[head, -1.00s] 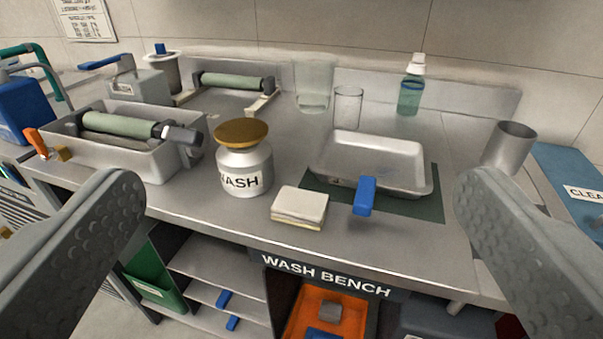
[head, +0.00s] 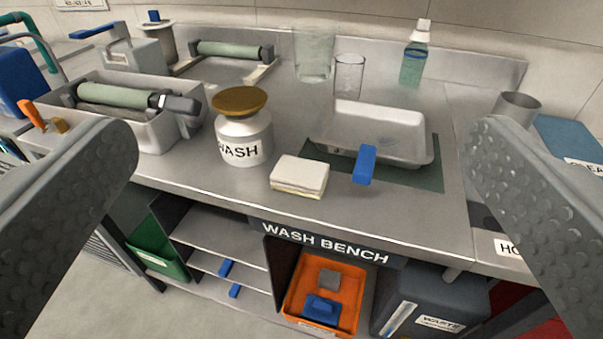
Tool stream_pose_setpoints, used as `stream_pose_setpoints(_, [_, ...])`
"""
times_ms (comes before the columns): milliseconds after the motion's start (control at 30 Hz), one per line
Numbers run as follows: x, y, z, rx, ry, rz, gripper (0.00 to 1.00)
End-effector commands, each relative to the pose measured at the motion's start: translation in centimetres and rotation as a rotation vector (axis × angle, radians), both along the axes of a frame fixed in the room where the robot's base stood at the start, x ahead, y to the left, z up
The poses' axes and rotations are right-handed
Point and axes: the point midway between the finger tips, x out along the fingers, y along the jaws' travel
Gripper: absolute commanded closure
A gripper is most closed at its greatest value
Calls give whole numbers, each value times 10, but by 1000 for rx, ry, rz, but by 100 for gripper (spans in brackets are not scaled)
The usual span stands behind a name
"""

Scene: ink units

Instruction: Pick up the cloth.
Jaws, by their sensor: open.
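A folded pale cloth (head: 299,174) with a yellowish lower layer lies flat on the wash bench (head: 225,205), near its front edge. It sits between the jar marked WASH and the metal tray. My gripper (head: 302,150) is open and empty, with one finger at each side of the picture. The cloth shows in the gap between the fingers, farther off and apart from both.
Left of the cloth stands the WASH jar (head: 243,138) with a brown lid. Right of it are a blue-handled tool (head: 364,164) and a metal tray (head: 375,117) on a green mat (head: 425,178). A glass (head: 348,77) and a bottle (head: 414,62) stand behind. An orange bin (head: 347,285) is below.

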Motion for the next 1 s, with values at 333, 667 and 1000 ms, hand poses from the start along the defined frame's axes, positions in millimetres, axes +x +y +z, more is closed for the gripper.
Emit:
stream_pose_setpoints(333, [55,1,-2,50,242,-6,0])
stream_pose_setpoints(667, [123,2,-14,119,593,-39,0])
stream_pose_setpoints(1000, [183,4,-33,180,954,-100,0])
